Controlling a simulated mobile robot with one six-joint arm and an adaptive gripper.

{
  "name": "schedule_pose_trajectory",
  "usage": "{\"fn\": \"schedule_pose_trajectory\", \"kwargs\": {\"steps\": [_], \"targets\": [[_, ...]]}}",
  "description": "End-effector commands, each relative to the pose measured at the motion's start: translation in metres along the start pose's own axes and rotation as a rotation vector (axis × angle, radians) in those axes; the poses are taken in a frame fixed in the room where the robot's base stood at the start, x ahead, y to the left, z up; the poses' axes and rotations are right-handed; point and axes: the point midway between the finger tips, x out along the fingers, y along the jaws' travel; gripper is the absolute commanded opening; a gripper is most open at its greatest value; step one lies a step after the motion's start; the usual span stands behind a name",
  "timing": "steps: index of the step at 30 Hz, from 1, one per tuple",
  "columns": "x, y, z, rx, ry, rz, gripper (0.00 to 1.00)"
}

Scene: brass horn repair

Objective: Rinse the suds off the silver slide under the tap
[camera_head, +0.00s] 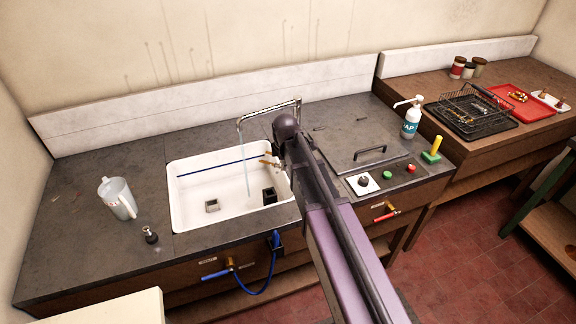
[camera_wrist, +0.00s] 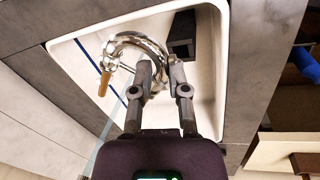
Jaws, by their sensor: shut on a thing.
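My gripper (camera_wrist: 160,72) is shut on the silver slide (camera_wrist: 133,42), a shiny curved tube with a brass-coloured end (camera_wrist: 104,82). It holds the slide over the white sink (camera_wrist: 205,80). In the head view my arm hides most of the gripper and slide; brass-coloured bits (camera_head: 269,161) show at its left. The chrome tap (camera_head: 268,108) arches over the sink (camera_head: 190,210). A thin water stream (camera_head: 246,165) falls from it, left of the visible slide parts and apart from them there. I cannot make out suds on the slide.
A dark block (camera_head: 269,195) and a drain (camera_head: 212,205) are in the sink. A clear jug (camera_head: 118,198) stands left on the counter. A soap bottle (camera_head: 411,120), a closed lid with handle (camera_head: 370,150) and a yellow-green tool (camera_head: 432,150) are right. A wire basket (camera_head: 475,108) is further right.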

Motion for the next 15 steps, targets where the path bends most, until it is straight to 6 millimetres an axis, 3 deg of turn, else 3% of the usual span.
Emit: {"fn": "schedule_pose_trajectory", "kwargs": {"steps": [15], "targets": [[0.011,0.016,-0.031,0.001,0.0,0.0,0.0]]}}
